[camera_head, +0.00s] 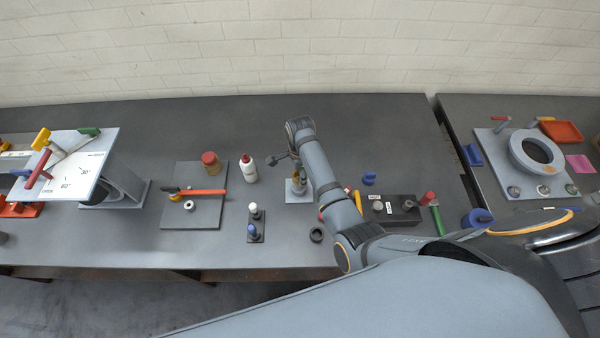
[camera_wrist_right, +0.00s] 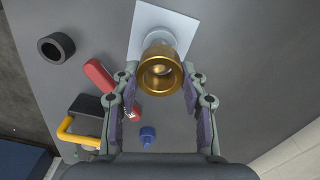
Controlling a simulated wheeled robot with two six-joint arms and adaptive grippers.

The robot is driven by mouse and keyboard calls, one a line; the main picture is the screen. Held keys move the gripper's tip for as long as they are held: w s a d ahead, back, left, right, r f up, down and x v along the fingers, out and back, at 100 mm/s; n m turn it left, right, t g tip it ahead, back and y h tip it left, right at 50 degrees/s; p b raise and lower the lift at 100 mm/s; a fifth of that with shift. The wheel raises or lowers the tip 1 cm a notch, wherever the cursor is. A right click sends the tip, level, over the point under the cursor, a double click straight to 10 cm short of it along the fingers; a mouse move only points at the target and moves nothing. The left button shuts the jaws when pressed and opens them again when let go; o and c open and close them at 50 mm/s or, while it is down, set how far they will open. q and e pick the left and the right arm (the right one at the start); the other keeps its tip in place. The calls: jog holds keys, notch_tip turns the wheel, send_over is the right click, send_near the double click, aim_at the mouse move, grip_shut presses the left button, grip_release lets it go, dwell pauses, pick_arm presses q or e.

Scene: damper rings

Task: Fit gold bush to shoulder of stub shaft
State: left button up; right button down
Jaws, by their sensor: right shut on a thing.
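The gold bush (camera_wrist_right: 161,76) sits between the fingers of my right gripper (camera_wrist_right: 160,84) in the right wrist view, its open end facing the camera. My right gripper is shut on it. Beyond the bush is a pale round piece (camera_wrist_right: 153,37) on a white square plate (camera_wrist_right: 181,24); this appears to be the stub shaft's stand. The bush covers most of the shaft, so I cannot tell whether it is around the shaft or apart from it. In the head view the stand's plate (camera_head: 292,196) shows beside my right arm, which hides part of the area. My left gripper is not in view.
A black ring (camera_wrist_right: 56,48), a red-handled tool (camera_wrist_right: 100,76), a yellow handle (camera_wrist_right: 66,132) and a blue piece (camera_wrist_right: 148,132) lie near the stand. A white bottle (camera_head: 249,169) and a dark mat (camera_head: 207,217) are left of it. The bench behind is clear.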

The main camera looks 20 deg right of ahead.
jog(key=shift+r, duration=0.35)
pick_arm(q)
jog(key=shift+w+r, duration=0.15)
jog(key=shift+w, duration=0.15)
pick_arm(e)
jog(key=shift+a, duration=0.1)
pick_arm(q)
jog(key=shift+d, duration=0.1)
pick_arm(e)
jog(key=shift+w, duration=0.1)
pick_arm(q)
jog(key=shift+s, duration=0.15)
pick_arm(e)
jog(key=shift+r, duration=0.2)
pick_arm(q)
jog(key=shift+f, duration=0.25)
pick_arm(e)
jog(key=shift+f, duration=0.4)
pick_arm(q)
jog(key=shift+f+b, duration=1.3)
jog(key=shift+b, duration=0.15)
pick_arm(e)
jog(key=shift+f, duration=2.25)
jog(key=shift+f, duration=0.3)
jog(key=c, duration=0.6)
grip_release()
jog(key=shift+c, duration=0.2)
